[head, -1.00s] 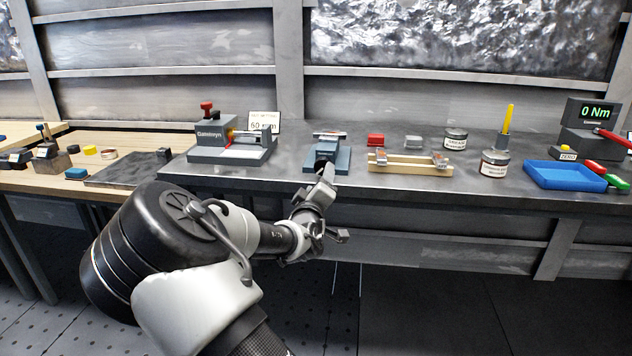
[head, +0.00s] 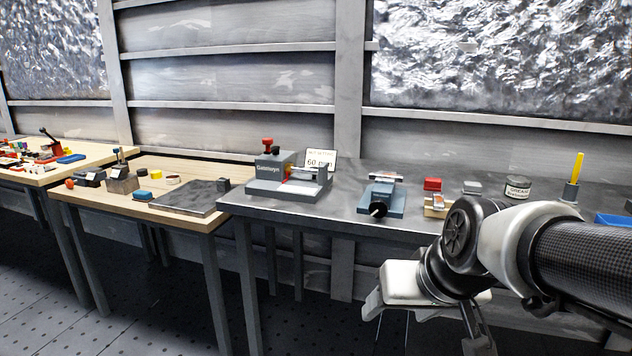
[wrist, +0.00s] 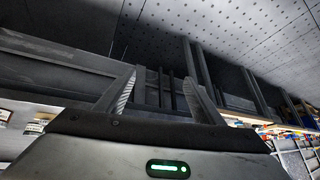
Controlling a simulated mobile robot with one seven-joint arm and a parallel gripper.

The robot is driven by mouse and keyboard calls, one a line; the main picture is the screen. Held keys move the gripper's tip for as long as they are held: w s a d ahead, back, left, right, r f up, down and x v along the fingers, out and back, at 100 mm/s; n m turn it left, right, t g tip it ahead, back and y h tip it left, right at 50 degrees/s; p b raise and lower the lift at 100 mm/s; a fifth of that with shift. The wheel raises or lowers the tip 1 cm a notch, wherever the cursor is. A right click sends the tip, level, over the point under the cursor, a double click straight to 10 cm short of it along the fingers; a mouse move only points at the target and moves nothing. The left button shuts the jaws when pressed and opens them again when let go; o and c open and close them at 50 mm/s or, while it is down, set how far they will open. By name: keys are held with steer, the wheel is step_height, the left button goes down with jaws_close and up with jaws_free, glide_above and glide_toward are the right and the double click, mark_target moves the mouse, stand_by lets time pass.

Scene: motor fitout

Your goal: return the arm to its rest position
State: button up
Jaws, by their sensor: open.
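My arm (head: 590,250) is folded at the right of the head view, in front of the grey bench. My gripper (wrist: 162,97) shows in the wrist view with its two fingers apart and nothing between them. Beyond the fingers are dark table legs and the floor, seen upside down. In the head view I cannot make out the fingertips clearly; the lower arm parts run toward the bottom edge.
The grey bench (head: 340,205) carries a grey-and-red device (head: 272,172), a blue-grey vise (head: 383,197), a grease jar (head: 517,188) and a blue tray (head: 613,221). A wooden table (head: 180,222) stands left. The floor (head: 150,320) at lower left is clear.

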steer(key=s+d+h, duration=0.1)
steer(key=s, duration=0.9)
step_height(320, 180, up, 28)
steer(key=g+p, duration=0.1)
steer(key=p, duration=2.6)
steer(key=shift+f, duration=0.15)
